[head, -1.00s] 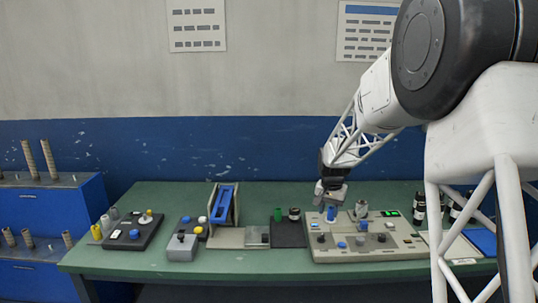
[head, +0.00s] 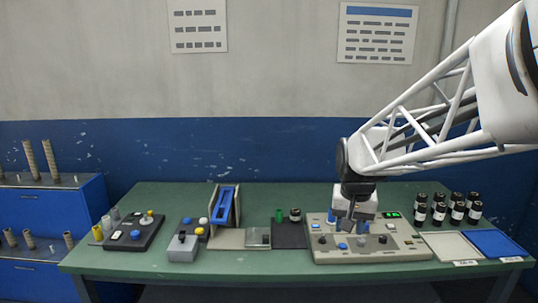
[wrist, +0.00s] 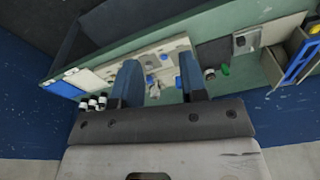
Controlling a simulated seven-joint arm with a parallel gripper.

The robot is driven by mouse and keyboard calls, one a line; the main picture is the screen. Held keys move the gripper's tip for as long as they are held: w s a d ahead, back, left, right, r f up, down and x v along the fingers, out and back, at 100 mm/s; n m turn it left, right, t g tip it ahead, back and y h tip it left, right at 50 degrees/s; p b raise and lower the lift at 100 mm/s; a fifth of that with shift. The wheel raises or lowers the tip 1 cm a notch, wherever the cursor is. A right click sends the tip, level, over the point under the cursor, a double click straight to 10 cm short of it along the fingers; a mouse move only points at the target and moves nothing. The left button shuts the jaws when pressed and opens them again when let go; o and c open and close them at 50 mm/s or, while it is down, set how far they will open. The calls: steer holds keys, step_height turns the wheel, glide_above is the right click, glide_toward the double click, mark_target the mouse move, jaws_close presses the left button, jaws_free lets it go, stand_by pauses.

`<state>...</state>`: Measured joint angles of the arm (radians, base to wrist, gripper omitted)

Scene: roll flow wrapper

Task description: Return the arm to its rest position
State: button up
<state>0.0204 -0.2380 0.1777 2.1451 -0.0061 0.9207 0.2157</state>
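My arm comes in from the right in the head view. My gripper (head: 348,226) hangs over the control panel (head: 330,254) on the green bench, its fingers pointing down. In the wrist view its two dark blue fingers (wrist: 158,62) stand apart, with nothing visibly held between them. The panel shows beyond and between the fingertips, a gap below them. My gripper hides some of the panel's back.
Several dark jars (head: 440,211) stand at the back right, behind a white tray (head: 450,248) and a blue tray (head: 496,243). A green piece (head: 279,216) and a dark jar (head: 295,215) stand on a black mat (head: 289,236). A blue-topped fixture (head: 223,206) stands left of it.

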steer(key=s+f+n+t, duration=0.1)
steer(key=s+n, duration=0.1)
steer(key=s, duration=2.2)
steer(key=shift+s+a+f, duration=0.2)
steer(key=shift+s+a, duration=0.05)
steer(key=shift+a, duration=0.15)
